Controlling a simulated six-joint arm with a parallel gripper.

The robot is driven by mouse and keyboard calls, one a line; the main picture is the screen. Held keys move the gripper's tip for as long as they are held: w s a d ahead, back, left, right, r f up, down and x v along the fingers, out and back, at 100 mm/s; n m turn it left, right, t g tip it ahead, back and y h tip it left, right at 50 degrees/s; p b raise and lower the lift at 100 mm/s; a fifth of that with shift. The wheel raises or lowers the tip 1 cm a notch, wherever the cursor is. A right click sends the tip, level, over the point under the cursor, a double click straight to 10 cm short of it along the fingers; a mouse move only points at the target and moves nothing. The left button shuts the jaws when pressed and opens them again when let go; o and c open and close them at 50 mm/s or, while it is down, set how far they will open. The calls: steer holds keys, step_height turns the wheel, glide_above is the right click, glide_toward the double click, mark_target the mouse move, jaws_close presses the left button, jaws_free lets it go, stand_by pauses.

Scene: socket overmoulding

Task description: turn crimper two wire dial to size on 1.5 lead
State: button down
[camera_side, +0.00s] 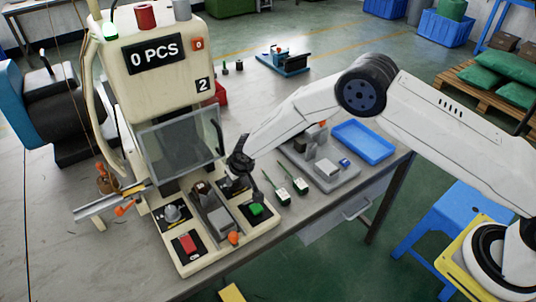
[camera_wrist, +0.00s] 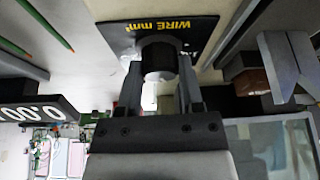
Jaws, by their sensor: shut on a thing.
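The crimper (camera_side: 155,85) is a cream machine marked 2, with a "0 PCS" display. Its wire dial is a dark round knob (camera_wrist: 160,58) on a black plate lettered "WIRE mm²" in yellow (camera_wrist: 185,30), upside down in the wrist view. My gripper (camera_wrist: 160,72) is shut on this dial, one finger on each side. In the side view my gripper (camera_side: 239,166) reaches down to the right side of the crimper's base, beside the clear guard, and hides the dial. The dial's pointer and size marks cannot be read.
The base carries a grey knob (camera_side: 172,213), a red button (camera_side: 188,243) and a green button (camera_side: 257,209). A clear guard (camera_side: 180,137) stands close to my gripper. Green leads (camera_side: 292,178) lie to the right, near a grey fixture (camera_side: 326,168) and a blue tray (camera_side: 364,142).

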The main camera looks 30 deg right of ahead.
steer(key=shift+w+r+m+h, duration=0.1)
steer(key=shift+m+h, duration=0.5)
steer(key=shift+m, duration=1.3)
steer(key=shift+c, duration=1.2)
jaws_free()
steer(key=v, duration=0.7)
steer(key=shift+a+r, duration=0.15)
steer(key=shift+r, duration=0.15)
